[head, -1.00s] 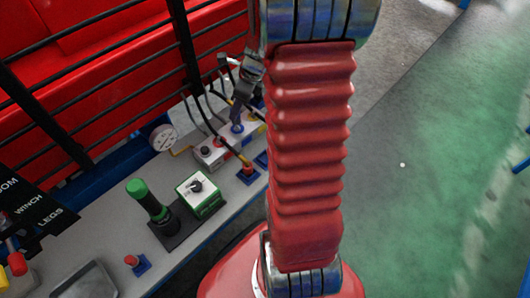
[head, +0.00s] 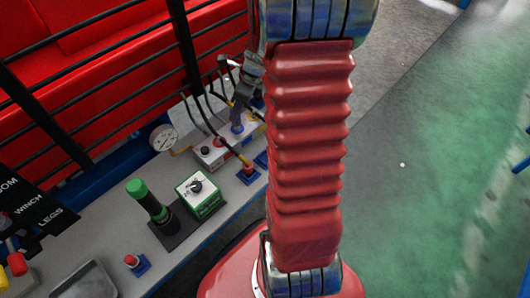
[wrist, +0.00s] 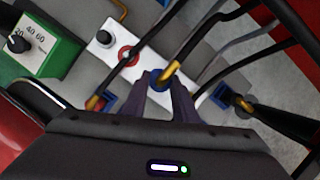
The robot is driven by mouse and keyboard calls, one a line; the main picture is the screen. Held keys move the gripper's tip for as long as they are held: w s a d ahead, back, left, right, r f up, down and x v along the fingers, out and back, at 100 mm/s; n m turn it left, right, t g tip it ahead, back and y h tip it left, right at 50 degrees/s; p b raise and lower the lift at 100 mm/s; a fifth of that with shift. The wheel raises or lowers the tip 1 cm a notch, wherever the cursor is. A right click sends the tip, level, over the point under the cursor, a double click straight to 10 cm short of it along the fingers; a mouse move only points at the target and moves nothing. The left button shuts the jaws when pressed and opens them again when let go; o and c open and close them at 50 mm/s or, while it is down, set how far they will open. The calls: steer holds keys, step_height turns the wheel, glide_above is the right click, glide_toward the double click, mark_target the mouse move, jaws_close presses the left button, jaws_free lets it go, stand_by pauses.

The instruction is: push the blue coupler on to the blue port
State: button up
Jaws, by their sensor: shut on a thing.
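The blue coupler (wrist: 160,79) is between my gripper's fingertips (wrist: 165,88) in the wrist view, with a yellow sleeve and a dark hose leading up and right. My gripper is shut on it, above the white port block (wrist: 105,38). In the head view my gripper (head: 240,112) points down at the block, and a blue ring (head: 237,128) shows just under its tips. The blue port itself is covered by the coupler and fingers in the wrist view. I cannot tell whether the coupler touches or sits on it.
A red port ring (wrist: 129,55) and black knob (wrist: 104,38) are on the block. A red coupler (head: 247,168) stands in a blue holder to the front. A green dial box (head: 199,195), green-topped lever (head: 148,200) and gauge (head: 163,137) share the bench. Black rails and hoses are close behind.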

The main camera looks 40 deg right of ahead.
steer(key=shift+f, duration=1.05)
steer(key=o, duration=1.2)
steer(key=shift+r, duration=0.15)
steer(key=shift+v, duration=2.35)
steer(key=v, duration=1.3)
steer(key=shift+s+r, duration=0.25)
steer(key=shift+r, duration=0.1)
